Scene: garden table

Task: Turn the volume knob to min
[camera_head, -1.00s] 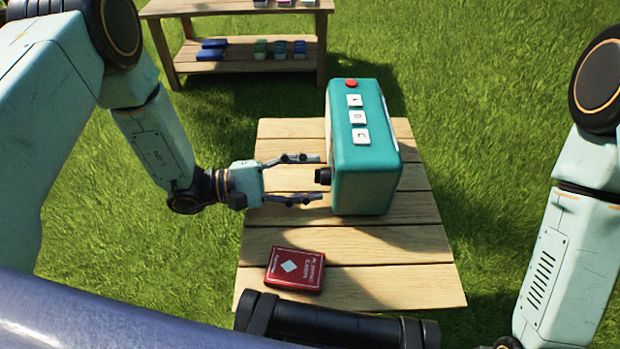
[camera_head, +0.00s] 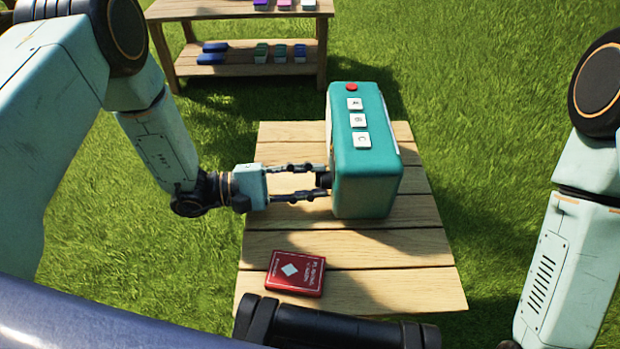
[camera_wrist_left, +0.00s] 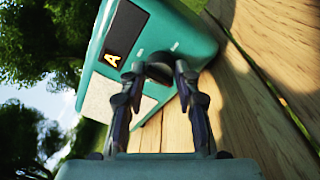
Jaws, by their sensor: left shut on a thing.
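The teal box-shaped device (camera_head: 364,185) stands upright on the wooden table, with a red button (camera_head: 352,87) and white lettered buttons (camera_head: 358,121) on top. The black volume knob (camera_head: 323,180) sticks out of its left side. My left gripper (camera_head: 326,181) reaches in from the left and is shut on the knob, one finger on each side. In the left wrist view the fingers (camera_wrist_left: 159,88) close around the dark knob (camera_wrist_left: 159,71), below a yellow letter A display (camera_wrist_left: 122,40). The knob's pointer cannot be made out. My right gripper is out of view.
A red card box (camera_head: 296,273) lies on the front left of the table (camera_head: 400,289). A wooden shelf (camera_head: 236,71) with small coloured items stands behind on the grass. The table's right front is clear.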

